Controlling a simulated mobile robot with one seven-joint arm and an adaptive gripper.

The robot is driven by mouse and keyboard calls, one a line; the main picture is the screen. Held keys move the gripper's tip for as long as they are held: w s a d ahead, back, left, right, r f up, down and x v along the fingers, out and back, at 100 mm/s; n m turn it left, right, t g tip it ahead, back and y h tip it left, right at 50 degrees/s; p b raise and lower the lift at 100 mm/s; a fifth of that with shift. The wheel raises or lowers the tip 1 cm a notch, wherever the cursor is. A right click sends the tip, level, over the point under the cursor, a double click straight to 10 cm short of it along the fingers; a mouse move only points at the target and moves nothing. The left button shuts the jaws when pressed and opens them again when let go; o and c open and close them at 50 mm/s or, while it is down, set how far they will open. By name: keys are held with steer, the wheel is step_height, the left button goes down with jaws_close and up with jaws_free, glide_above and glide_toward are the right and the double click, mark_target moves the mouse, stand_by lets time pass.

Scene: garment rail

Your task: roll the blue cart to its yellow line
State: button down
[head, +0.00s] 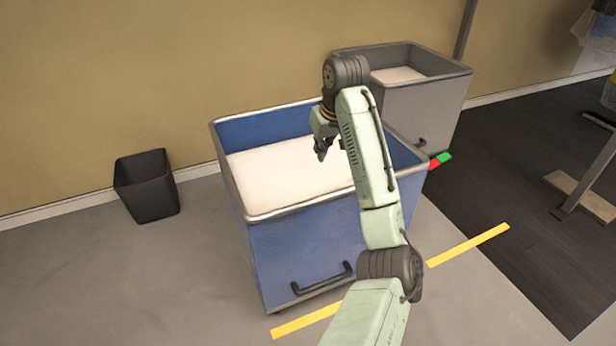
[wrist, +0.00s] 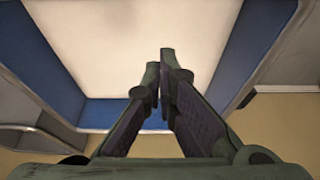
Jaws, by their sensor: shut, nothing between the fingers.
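The blue cart (head: 310,245) stands on the grey floor in the middle of the head view, with a pale inside and a dark handle (head: 323,279) low on its front. A yellow line (head: 468,244) runs along the floor at the cart's front right. Another stretch of it shows near the cart's front bottom edge, and my arm hides the part between. My gripper (head: 321,152) is above the cart's open top, shut and empty. In the wrist view my gripper (wrist: 160,62) points over the cart's pale inside, with the blue walls (wrist: 262,35) around it.
A grey cart (head: 436,105) stands behind at the right, close to the blue cart. A black bin (head: 147,187) stands by the wall at the left. A red and green marker (head: 440,161) shows at the blue cart's right. Floor at the left front is clear.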

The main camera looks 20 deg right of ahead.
step_height(320, 180, down, 10)
steer(key=shift+s, duration=0.3)
stand_by(0.4)
stand_by(0.4)
